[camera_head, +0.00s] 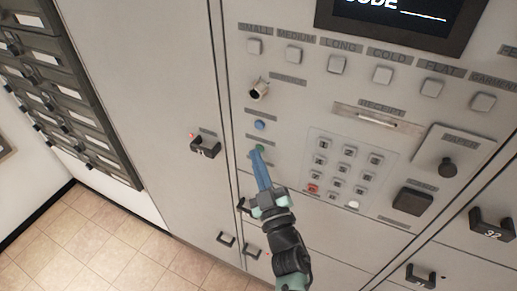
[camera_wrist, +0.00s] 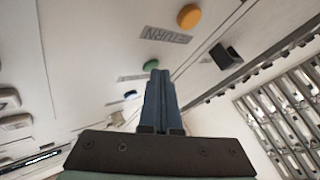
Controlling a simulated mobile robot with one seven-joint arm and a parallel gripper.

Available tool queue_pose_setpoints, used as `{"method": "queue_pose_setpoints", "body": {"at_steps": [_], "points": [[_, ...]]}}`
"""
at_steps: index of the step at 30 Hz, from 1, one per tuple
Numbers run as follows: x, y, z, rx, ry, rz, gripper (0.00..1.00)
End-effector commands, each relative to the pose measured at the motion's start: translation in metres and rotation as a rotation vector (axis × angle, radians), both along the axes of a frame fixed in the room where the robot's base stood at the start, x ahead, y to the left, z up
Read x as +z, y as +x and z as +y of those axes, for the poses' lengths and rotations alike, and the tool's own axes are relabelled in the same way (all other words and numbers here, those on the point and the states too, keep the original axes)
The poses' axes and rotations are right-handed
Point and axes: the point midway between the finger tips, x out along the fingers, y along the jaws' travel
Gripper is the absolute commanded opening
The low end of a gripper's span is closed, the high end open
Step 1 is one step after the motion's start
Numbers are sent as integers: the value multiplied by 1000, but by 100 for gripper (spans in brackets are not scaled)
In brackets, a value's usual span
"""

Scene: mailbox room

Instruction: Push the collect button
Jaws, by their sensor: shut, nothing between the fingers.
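My gripper (camera_head: 256,154) is shut and empty, its blue fingers pointing at the panel. In the wrist view the fingertips (camera_wrist: 160,74) are beside a green button (camera_wrist: 151,65); whether they touch is unclear. The green button also shows in the head view (camera_head: 259,148), partly covered by the fingertips. A blue button (camera_head: 260,125) is just above it and also shows in the wrist view (camera_wrist: 130,94). An orange button (camera_wrist: 189,16) is in the wrist view, with a label reading RETURN beside it. I cannot read a collect label on any button.
A keypad (camera_head: 344,161) is right of my gripper. A row of square buttons (camera_head: 338,64) and a screen (camera_head: 400,22) are above. A black handle (camera_head: 205,148) protrudes at the left. Grey mailboxes (camera_head: 62,97) stand far left, above the tiled floor (camera_head: 95,250).

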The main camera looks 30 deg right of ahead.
Motion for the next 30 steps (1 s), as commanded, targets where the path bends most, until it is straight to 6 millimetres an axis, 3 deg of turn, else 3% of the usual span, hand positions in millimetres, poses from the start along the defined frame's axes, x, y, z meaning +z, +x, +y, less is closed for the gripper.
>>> {"method": "queue_pose_setpoints", "body": {"at_steps": [25,30], "points": [[-1,-11,14,0,1,1,0],[-1,-20,26,2,1,2,0]]}}
